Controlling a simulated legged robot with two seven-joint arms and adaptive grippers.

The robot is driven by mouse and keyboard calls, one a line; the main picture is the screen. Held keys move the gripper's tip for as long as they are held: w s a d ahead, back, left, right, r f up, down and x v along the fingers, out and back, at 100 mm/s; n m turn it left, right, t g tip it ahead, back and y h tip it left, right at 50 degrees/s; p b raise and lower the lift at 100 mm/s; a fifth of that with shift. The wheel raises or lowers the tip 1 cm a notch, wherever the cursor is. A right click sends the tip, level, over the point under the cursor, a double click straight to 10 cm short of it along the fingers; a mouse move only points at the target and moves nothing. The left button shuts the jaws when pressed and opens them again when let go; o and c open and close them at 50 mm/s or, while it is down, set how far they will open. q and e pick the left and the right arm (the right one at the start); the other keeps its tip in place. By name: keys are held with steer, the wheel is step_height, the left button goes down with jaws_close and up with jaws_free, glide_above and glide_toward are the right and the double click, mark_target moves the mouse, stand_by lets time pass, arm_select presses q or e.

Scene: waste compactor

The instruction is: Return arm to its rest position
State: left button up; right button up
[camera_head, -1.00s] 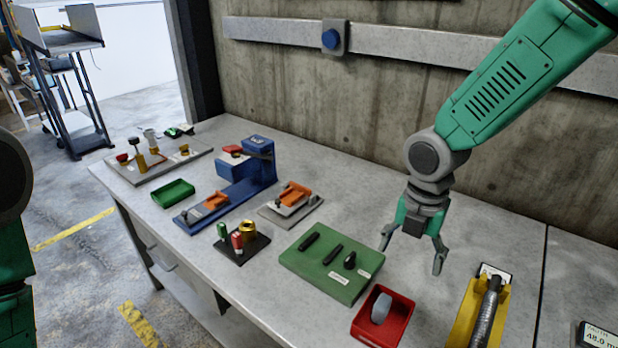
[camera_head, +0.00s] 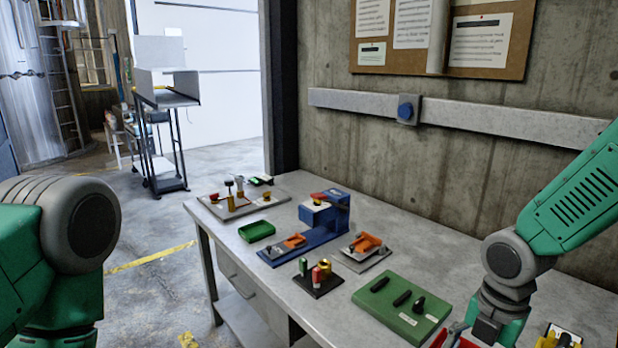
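My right arm comes in from the right edge and bends down over the right part of the grey workbench (camera_head: 330,300). My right gripper (camera_head: 487,335) is at the bottom edge of the head view, just right of the green board with black parts (camera_head: 402,307). Its fingers are mostly cut off by the frame, so I cannot tell how far apart they are. Only a thick upper part of my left arm shows at the lower left. My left gripper is out of view.
On the bench stand a blue fixture (camera_head: 325,220), a green tray (camera_head: 257,231), a black stand with small cylinders (camera_head: 315,280) and a grey plate with an orange part (camera_head: 364,250). The concrete wall (camera_head: 440,160) closes off the back. Open floor (camera_head: 150,290) lies left of the bench.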

steer(key=s+a+f+m+y, duration=0.1)
steer(key=s+a+f+m, duration=0.3)
steer(key=s+f+m, duration=0.85)
steer(key=s+d+f+m, duration=0.7)
steer(key=s+f+m, duration=0.2)
steer(key=s+m, duration=0.35)
arm_select(q)
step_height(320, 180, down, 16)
steer(key=b, duration=1.5)
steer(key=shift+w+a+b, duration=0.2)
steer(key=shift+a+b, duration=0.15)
arm_select(e)
steer(key=w+a+f, duration=0.1)
steer(key=f, duration=0.6)
steer(key=w+a+f+h, duration=0.1)
steer(key=w+f, duration=0.1)
steer(key=f, duration=0.6)
steer(key=shift+w+a+t, duration=0.15)
steer(key=shift+a+t, duration=0.15)
steer(key=shift+a, duration=0.1)
